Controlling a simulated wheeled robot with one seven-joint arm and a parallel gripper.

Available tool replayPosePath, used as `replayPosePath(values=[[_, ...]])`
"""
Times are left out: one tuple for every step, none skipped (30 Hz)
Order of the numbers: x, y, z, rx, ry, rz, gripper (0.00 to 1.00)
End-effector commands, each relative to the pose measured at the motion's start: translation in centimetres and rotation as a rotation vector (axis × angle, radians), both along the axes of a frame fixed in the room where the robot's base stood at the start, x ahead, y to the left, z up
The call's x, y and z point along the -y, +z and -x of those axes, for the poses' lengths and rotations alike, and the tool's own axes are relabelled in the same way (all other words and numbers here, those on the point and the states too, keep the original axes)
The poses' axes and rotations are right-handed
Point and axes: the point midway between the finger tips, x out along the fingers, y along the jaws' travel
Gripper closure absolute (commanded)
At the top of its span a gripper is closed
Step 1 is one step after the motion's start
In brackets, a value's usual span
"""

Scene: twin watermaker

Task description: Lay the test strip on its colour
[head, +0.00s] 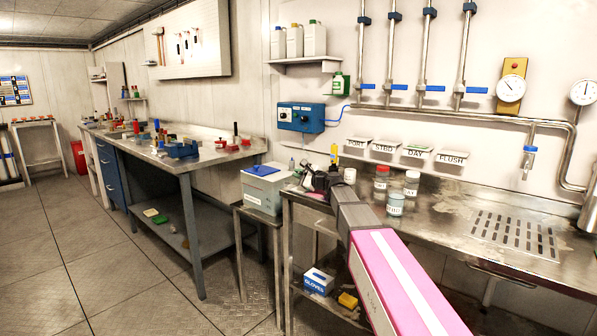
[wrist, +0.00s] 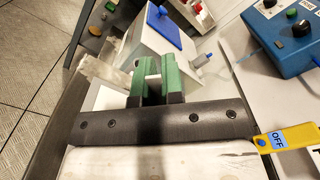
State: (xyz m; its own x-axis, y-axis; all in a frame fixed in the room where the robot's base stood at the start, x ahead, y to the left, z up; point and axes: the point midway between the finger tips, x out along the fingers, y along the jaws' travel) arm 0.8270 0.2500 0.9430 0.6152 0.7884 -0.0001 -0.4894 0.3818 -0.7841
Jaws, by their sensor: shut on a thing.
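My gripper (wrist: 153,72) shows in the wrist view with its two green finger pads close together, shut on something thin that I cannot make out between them. In the head view my gripper (head: 317,181) is dark and small, over the left end of the steel bench. I cannot clearly see the test strip in either view; the pads hide what they hold. A plain white patch (wrist: 112,97) shows beside and below the pads in the wrist view. I cannot tell whether it is a colour chart, and no colour fields are readable.
A grey box with a blue lid (head: 263,188) stands left of the bench (head: 450,215). A red-capped bottle (head: 381,182) and a labelled jar (head: 395,204) stand right of my gripper. A blue control box (head: 300,117) and yellow OFF tag (wrist: 272,140) are near the wall.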

Motion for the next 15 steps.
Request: replayPosePath(values=[[0.01,-0.21,0.01,-0.001,0.0,-0.001,1.0],[0.01,-0.3,0.0,-0.001,0.0,-0.001,1.0],[0.0,-0.38,0.0,-0.001,0.0,-0.001,1.0],[0.01,-0.43,0.01,-0.001,0.0,-0.001,1.0],[0.01,-0.47,0.01,-0.001,0.0,-0.001,1.0],[0.0,-0.51,0.01,-0.001,0.0,-0.001,1.0],[0.01,-0.51,0.0,-0.001,0.0,-0.001,1.0],[0.01,-0.52,0.01,-0.001,0.0,-0.001,1.0],[0.01,-0.52,0.01,-0.001,0.0,-0.001,1.0],[0.01,-0.51,0.0,-0.001,0.0,-0.001,1.0],[0.0,-0.51,0.0,-0.001,0.0,-0.001,1.0],[0.0,-0.51,0.01,-0.001,0.0,-0.001,1.0],[0.01,-0.51,0.0,-0.001,0.0,-0.001,1.0],[0.0,-0.5,0.0,-0.001,0.0,-0.001,0.85],[0.0,-0.5,0.0,-0.001,0.0,-0.001,0.72]])
